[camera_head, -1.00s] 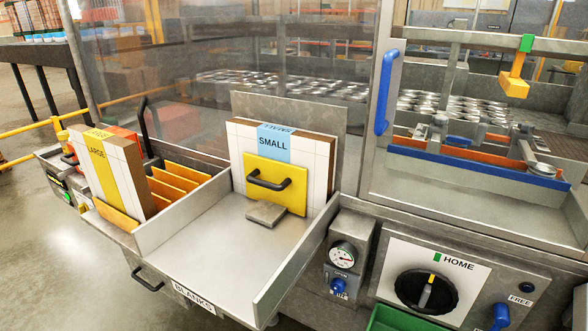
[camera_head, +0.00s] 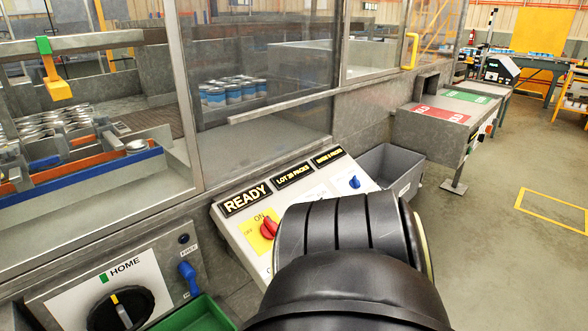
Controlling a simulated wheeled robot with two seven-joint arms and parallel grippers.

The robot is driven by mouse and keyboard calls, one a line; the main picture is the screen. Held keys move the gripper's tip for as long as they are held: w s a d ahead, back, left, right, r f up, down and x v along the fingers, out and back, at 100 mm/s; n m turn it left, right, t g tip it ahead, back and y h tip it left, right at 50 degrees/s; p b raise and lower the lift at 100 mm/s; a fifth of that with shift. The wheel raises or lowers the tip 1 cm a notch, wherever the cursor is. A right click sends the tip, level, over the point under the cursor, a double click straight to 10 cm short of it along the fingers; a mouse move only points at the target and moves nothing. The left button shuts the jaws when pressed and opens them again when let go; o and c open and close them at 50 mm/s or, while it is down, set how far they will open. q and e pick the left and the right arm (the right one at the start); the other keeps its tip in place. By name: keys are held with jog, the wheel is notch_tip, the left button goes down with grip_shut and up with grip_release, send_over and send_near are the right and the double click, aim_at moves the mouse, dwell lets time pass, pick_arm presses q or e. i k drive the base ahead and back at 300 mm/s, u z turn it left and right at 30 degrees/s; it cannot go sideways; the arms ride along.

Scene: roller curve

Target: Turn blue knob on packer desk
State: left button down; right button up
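A small blue knob (camera_head: 354,182) sits on the upper right of the sloped packer desk panel (camera_head: 239,239). A red knob (camera_head: 268,227) on a yellow ON/OFF plate is on the same panel, to its left. The panel's signs read READY (camera_head: 247,200), LOT 20 PACKS and a third that is hard to read. A large black part of my own arm covers the lower right of the panel, just below the blue knob. Neither gripper's fingers show, so I cannot see their state.
A HOME panel with a black dial (camera_head: 121,308) and a blue lever (camera_head: 188,278) stands at lower left, beside a green bin (camera_head: 196,316). A grey bin (camera_head: 390,171) is behind the desk. Open floor lies at right.

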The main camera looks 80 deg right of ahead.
aim_at(355, 183)
jog(key=z, duration=4.1)
jog(key=i, duration=1.6)
jog(key=u, duration=2)
